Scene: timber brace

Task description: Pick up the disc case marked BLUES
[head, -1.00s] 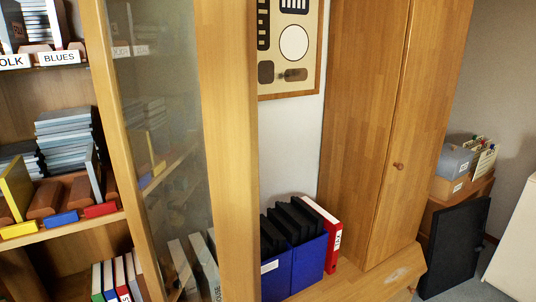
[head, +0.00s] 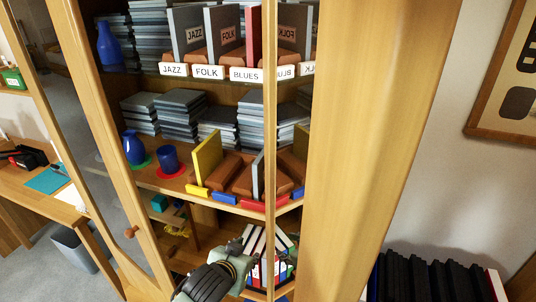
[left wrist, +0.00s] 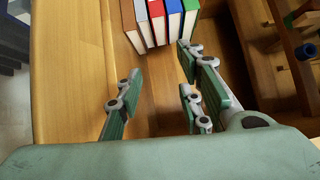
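Grey cases marked JAZZ (head: 185,28) and FOLK (head: 224,32) stand on the upper shelf. A BLUES label (head: 246,74) is on that shelf's edge, right of the FOLK label. A red case (head: 253,28) stands above it, partly hidden by the door edge; I read no marking on it. My left gripper (head: 244,252) is low in front of the cabinet, well below the upper shelf, by the books on the bottom shelf. In the left wrist view my left gripper (left wrist: 158,88) is open, its fingers apart with nothing between them. My right gripper is not in view.
A glass door (head: 290,150) stands at the right, its edge crossing the shelves and its pane mirroring labels. A yellow case (head: 206,158), a blue vase (head: 133,147) and a blue cup (head: 168,159) stand on the middle shelf.

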